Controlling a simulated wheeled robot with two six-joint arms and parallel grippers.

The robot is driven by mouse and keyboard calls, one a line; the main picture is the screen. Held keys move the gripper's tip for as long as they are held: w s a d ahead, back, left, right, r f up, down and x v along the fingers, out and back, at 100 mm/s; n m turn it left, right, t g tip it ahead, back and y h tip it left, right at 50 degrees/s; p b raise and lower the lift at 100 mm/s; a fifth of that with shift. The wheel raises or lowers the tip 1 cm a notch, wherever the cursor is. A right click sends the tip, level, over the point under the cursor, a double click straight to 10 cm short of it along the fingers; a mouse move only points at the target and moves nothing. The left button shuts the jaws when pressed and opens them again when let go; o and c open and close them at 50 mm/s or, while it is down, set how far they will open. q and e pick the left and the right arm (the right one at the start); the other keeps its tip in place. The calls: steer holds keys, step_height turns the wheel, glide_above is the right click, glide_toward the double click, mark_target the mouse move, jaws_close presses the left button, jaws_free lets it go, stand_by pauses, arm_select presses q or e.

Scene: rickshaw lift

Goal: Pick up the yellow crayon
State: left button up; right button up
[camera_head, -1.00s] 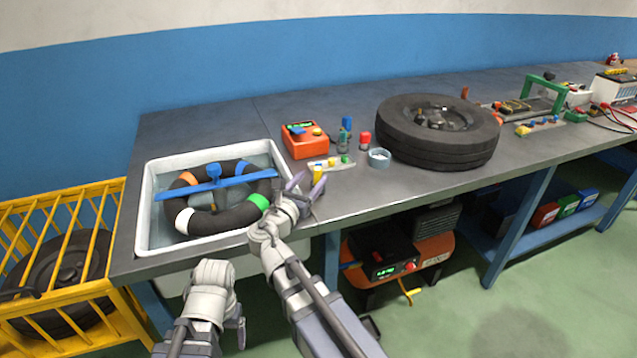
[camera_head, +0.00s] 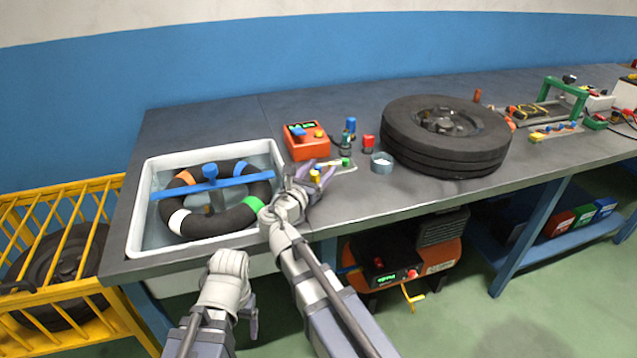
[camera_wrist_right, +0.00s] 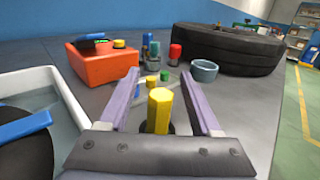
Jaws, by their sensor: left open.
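The yellow crayon (camera_head: 315,177) stands upright on the bench near its front edge, right of the white basin. In the right wrist view it is a yellow hexagonal stick (camera_wrist_right: 159,110) centred between the fingers. My right gripper (camera_head: 312,172) is open, with one finger on each side of the crayon. A gap shows between the crayon and each finger in the right wrist view (camera_wrist_right: 160,75). My left gripper (camera_head: 249,315) is open and empty, low in front of the bench.
A white basin (camera_head: 137,215) holding a dark ring tube (camera_head: 237,217) is at the left. An orange box (camera_head: 306,150), small coloured pieces, a grey cup (camera_head: 382,162) and a large tire (camera_head: 445,160) stand behind and right. The bench front right of the crayon is clear.

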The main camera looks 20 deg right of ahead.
jaws_close()
stand_by(0.3)
stand_by(0.4)
step_height(320, 180, up, 10)
steer(key=p, duration=1)
